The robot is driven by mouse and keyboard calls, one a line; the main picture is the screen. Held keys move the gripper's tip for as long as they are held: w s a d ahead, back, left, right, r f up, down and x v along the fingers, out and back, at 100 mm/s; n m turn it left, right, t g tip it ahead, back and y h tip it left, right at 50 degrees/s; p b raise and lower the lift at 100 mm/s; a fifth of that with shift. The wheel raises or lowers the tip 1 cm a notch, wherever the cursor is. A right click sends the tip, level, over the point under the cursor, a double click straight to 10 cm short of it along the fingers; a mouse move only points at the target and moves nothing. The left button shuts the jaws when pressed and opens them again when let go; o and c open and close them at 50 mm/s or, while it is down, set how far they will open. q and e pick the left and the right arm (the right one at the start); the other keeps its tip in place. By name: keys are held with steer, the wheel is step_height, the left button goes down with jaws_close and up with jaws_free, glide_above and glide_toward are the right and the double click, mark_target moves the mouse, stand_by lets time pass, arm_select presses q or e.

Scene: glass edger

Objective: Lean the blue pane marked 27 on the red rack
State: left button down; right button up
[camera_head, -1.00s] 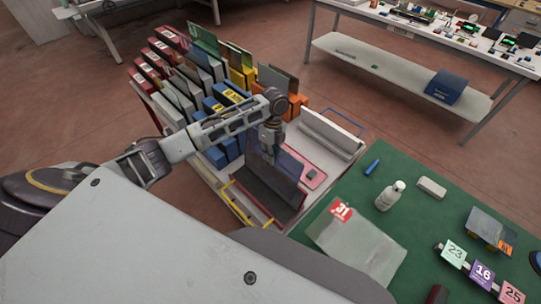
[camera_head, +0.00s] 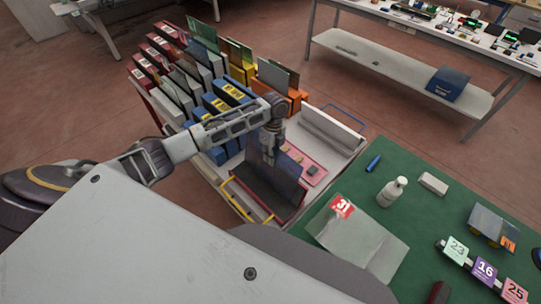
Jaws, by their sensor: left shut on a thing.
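My left gripper (camera_head: 268,158) is shut on the upper edge of a bluish see-through pane (camera_head: 289,168). The pane stands tilted at the red rack (camera_head: 290,212), a dark sloped rest with red edges on the white cart top. Its lower part appears to be at the rack's dark face, but I cannot tell whether it touches. No number 27 can be read on the pane from here. My right gripper is not in view.
Coloured slotted racks (camera_head: 225,92) with several panes stand behind my left arm. A pink tray (camera_head: 314,172) lies right of the rack, and a white trough (camera_head: 328,132) beyond it. The green table (camera_head: 420,218) at right holds a pane marked 31 (camera_head: 362,238) and a bottle (camera_head: 392,191).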

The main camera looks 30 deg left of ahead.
arm_select(q)
steer(key=shift+w+b+x, duration=0.2)
steer(key=shift+b+x, duration=0.1)
steer(key=shift+x, duration=0.5)
steer(key=shift+w+b+x, duration=0.15)
steer(key=shift+b+x, duration=0.1)
steer(key=shift+x, duration=0.55)
steer(key=shift+f, duration=0.35)
steer(key=shift+s+f, duration=0.1)
steer(key=shift+f, duration=0.05)
steer(key=c, duration=1.6)
jaws_free()
steer(key=shift+s, duration=0.1)
steer(key=shift+o, duration=0.2)
steer(key=shift+f, duration=0.1)
steer(key=v, duration=1.2)
